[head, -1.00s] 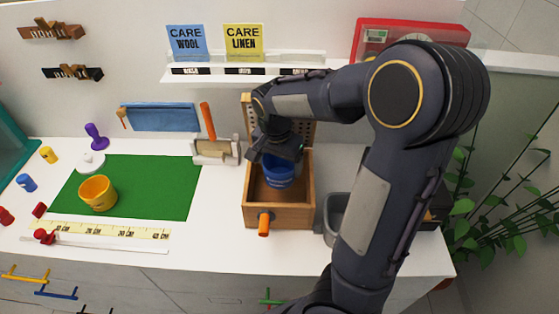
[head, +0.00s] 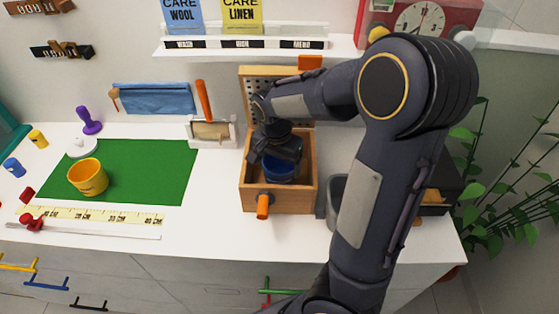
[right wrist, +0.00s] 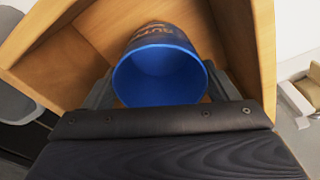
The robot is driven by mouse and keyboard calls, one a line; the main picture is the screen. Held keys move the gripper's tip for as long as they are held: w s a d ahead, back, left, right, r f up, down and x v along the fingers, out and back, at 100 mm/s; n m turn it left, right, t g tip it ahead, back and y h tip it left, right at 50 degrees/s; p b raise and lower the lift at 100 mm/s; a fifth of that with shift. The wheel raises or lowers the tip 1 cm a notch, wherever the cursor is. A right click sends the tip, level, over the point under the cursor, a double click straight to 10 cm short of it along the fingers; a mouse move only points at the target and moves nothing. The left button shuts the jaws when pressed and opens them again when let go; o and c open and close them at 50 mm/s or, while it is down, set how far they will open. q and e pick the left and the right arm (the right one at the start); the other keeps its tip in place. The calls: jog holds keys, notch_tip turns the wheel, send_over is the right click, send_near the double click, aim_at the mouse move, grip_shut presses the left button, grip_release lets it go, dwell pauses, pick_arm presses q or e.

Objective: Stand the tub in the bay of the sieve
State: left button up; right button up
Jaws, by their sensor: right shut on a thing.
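The blue tub (head: 279,172) is upright inside the wooden box (head: 247,196), toward its middle. My right gripper (head: 276,153) is above it, shut on it. In the right wrist view the tub (right wrist: 160,75) shows its open, empty mouth between the two fingers, with dark lettering on its side and wooden walls around it. Whether its base touches the box floor is hidden. A panel with holes (head: 252,92), perhaps the sieve, stands at the back of the box, partly behind my arm. My left gripper is not in view.
A yellow tub (head: 88,178) stands on the green mat (head: 150,170). An orange knob (head: 263,207) sticks out of the box front. A grey bin (head: 333,198) stands right of the box. A shelf (head: 240,50) runs above.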

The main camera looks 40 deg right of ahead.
jog(key=shift+f+b, duration=0.3)
jog(key=shift+f, duration=0.3)
dwell(0.6)
jog(key=o, duration=0.9)
jog(key=shift+o, duration=0.2)
jog(key=shift+r, duration=0.1)
notch_tip(320, 180, up, 17)
jog(key=p, duration=1.5)
